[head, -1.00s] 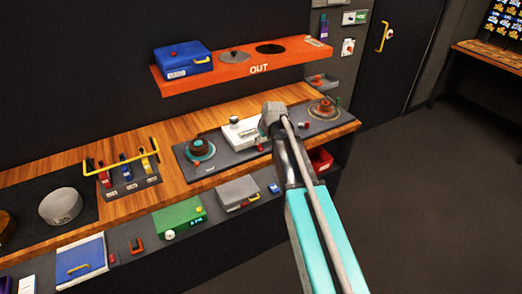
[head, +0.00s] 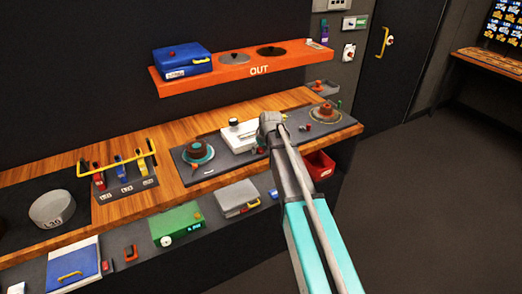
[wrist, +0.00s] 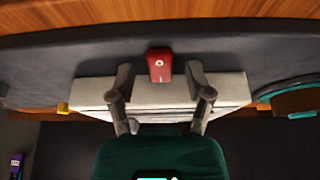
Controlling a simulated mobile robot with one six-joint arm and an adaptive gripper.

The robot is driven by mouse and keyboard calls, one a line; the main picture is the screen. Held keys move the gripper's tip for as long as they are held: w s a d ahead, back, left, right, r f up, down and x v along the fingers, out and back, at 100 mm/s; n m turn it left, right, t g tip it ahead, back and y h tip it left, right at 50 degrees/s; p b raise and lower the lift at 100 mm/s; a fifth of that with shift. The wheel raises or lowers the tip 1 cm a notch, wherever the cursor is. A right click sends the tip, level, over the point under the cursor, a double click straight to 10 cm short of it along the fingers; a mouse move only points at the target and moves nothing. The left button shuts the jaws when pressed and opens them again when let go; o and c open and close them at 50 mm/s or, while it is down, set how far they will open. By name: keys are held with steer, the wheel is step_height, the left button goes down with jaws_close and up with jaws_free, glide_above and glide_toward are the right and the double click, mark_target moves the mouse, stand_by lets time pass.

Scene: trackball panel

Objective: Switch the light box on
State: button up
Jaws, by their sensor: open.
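A white box (head: 238,137), which looks like the light box, sits on the dark trackball panel (head: 222,163) on the wooden counter. In the wrist view its pale body (wrist: 232,90) lies across the picture behind my fingers. A red switch (wrist: 160,65) with a small white mark stands at its edge. My gripper (wrist: 160,70) is open, one finger on each side of the red switch, with a gap to both. I cannot tell how far the fingertips are from it in depth. In the head view my wrist hides the box's right side and the fingers.
Brown trackballs in round rings stand left (head: 199,153) and right (head: 325,113) of the box. An orange shelf (head: 215,81) overhangs behind, carrying a blue case (head: 182,60). A yellow rail (head: 118,160) stands over levers at left. Open floor lies to the right.

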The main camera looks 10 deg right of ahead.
jaws_close()
steer(key=shift+w+r, duration=0.1)
stand_by(0.3)
steer(key=shift+w+g+h+p, duration=0.3)
steer(key=shift+g+p, duration=0.3)
steer(key=shift+g, duration=0.3)
steer(key=shift+w+a+g+h, duration=0.15)
steer(key=shift+g+h, duration=0.25)
steer(key=shift+g, duration=1.2)
